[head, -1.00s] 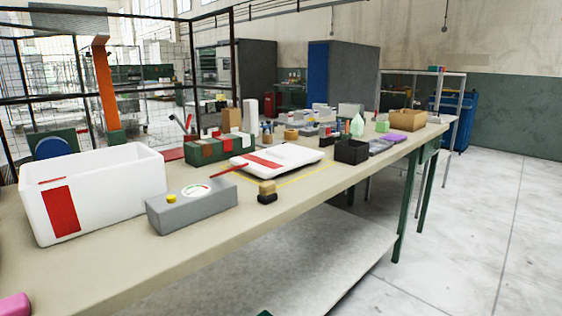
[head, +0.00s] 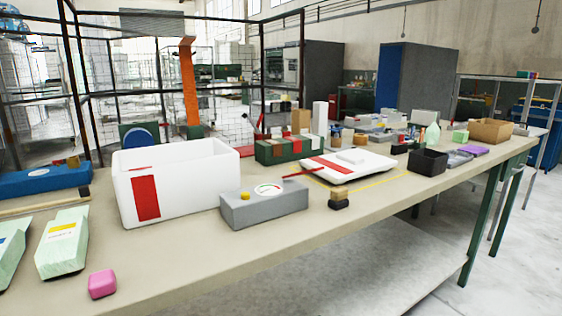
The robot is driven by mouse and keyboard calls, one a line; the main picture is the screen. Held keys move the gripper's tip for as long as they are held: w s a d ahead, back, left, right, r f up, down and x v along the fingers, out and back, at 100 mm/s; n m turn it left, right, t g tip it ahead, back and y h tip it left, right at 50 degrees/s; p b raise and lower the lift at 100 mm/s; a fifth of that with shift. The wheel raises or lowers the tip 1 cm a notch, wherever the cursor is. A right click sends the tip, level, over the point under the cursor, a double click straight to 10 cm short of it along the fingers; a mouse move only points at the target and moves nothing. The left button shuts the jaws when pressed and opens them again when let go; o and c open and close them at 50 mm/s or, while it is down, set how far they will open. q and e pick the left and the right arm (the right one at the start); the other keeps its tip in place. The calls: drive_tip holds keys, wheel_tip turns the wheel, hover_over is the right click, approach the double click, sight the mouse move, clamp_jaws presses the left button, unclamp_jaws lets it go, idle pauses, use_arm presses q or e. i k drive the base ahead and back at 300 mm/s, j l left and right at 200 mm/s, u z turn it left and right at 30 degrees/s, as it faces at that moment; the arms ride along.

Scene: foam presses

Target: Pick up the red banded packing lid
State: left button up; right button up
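The red banded packing lid (head: 372,167) is a flat white slab with a red band across its left part. It lies on the workbench (head: 290,240), right of the grey box with a dial, within a yellow line marked on the bench top. A white raised piece shows on its top. The white box with a red stripe (head: 190,185) stands open-topped to the left of the lid. Neither of my grippers is in view.
The grey dial box (head: 280,207) and a wooden-handled stamp (head: 339,198) stand in front of the lid. A green box (head: 284,150) is behind it, a black bin (head: 427,161) to its right. A pink block (head: 102,284) lies at the front left.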

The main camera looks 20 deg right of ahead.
sight(342, 167)
drive_tip(key=l+u, duration=0.45)
drive_tip(key=l, duration=0.15)
drive_tip(key=l+u, duration=0.45)
drive_tip(key=l, duration=0.2)
drive_tip(key=k+l+u, duration=0.1)
drive_tip(key=l+u, duration=0.35)
drive_tip(key=l, duration=0.2)
